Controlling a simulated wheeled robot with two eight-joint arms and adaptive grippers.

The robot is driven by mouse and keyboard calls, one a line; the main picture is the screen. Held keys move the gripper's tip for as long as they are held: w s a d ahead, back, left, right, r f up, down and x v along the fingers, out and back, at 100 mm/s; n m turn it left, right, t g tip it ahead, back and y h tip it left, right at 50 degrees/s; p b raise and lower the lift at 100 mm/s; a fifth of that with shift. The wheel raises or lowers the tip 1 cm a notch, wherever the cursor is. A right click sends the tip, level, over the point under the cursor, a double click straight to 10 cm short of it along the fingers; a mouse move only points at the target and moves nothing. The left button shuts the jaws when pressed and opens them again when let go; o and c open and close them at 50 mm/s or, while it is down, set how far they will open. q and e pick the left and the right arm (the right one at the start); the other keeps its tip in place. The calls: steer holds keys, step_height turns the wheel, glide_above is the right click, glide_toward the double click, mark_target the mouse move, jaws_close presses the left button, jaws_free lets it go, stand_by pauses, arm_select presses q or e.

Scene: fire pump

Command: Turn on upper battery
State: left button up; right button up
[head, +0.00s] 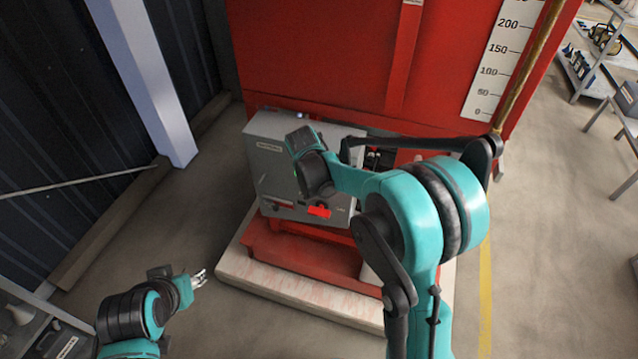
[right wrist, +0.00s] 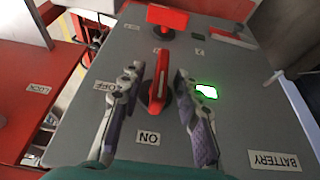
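The grey battery box (head: 270,165) stands on a red base against the red tank. In the right wrist view its panel (right wrist: 225,130) appears upside down, with a red rotary switch (right wrist: 158,85) between ON and OFF labels. The switch handle lies roughly up-down in the picture, its lower end towards ON. My right gripper (right wrist: 156,74) is open, with a finger on either side of the switch and visible gaps to it. In the head view my right wrist hides that gripper. My left gripper (head: 202,278) is open and empty, low at the left, away from the box.
A green indicator (right wrist: 207,91) is lit beside the right finger. A second red handle (right wrist: 167,18) sits farther along the panel. The red tank (head: 320,60) rises behind the box. A pale plinth (head: 300,300) lies below; floor is clear to its left.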

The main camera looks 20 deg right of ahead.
steer(key=v, duration=1)
steer(key=shift+r, duration=0.25)
steer(key=s+d+f+n+t+y+b, duration=0.1)
steer(key=s+f+n+b, duration=0.1)
steer(key=s, duration=0.9)
steer(key=s+d+f+n+t+y+b, duration=0.1)
steer(key=s+f+n+t+b, duration=0.1)
steer(key=s, duration=0.9)
step_height(320, 180, down, 2)
steer(key=n+b, duration=0.1)
steer(key=n, duration=0.1)
steer(key=shift+s+d+f+n+y, duration=0.2)
steer(key=shift+s+d+n+y, duration=0.15)
steer(key=shift+n+y, duration=0.05)
